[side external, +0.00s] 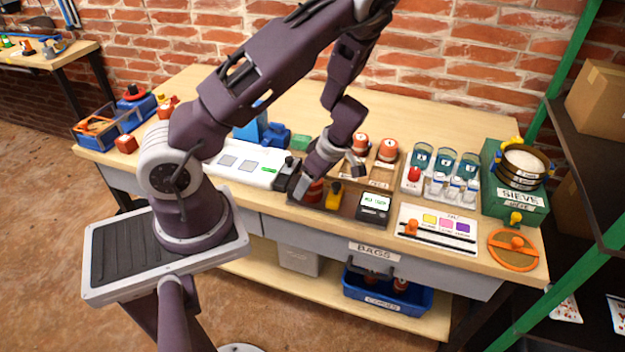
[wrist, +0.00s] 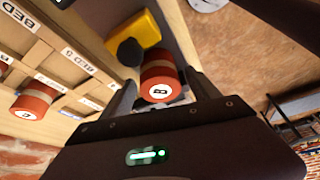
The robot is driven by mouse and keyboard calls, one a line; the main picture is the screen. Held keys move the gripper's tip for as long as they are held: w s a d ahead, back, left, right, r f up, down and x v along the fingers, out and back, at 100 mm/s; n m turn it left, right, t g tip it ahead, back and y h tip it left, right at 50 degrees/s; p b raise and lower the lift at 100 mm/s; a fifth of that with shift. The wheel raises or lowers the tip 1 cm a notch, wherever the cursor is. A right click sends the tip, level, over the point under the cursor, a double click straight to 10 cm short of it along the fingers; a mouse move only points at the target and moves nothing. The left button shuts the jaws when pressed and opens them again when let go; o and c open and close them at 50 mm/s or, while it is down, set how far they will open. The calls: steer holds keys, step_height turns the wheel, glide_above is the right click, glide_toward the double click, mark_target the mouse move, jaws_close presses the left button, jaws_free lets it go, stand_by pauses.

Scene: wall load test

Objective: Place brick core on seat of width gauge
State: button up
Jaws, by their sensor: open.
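A red-brown brick core (wrist: 160,72) with a white end label reading B stands between the fingers of my gripper (wrist: 163,94) in the wrist view. The fingers are open, with one on each side of it. The core (side external: 314,191) also shows below my gripper (side external: 303,184) in the side view. It appears to stand on the dark bed of the width gauge (side external: 350,208), beside the yellow block (side external: 333,195) with a black knob (wrist: 129,52). The fingers partly hide its foot, so I cannot tell whether it is fully seated. The gauge's display (side external: 374,203) has green text.
A wooden rack (side external: 370,174) with two more cores (side external: 361,143) (side external: 387,150) stands behind the gauge. A white panel (side external: 248,163) is to the left. A card with coloured squares (side external: 437,228) and a green sieve (side external: 516,190) are to the right. The back of the table is mostly clear.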

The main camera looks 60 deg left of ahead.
steer(key=s+d+r+m+t+h, duration=0.1)
steer(key=d+r+m+t+h, duration=0.1)
steer(key=d+r+m, duration=0.65)
steer(key=s+d+r+m+t+h, duration=0.1)
steer(key=d+r+h, duration=0.3)
steer(key=r, duration=0.9)
steer(key=s+d+r+m+t+y, duration=0.2)
steer(key=s+d+r+m+t, duration=0.2)
steer(key=s+r+m, duration=0.4)
steer(key=s+d+m, duration=0.1)
steer(key=s+m, duration=0.1)
steer(key=m, duration=0.4)
steer(key=shift+s+t, duration=0.4)
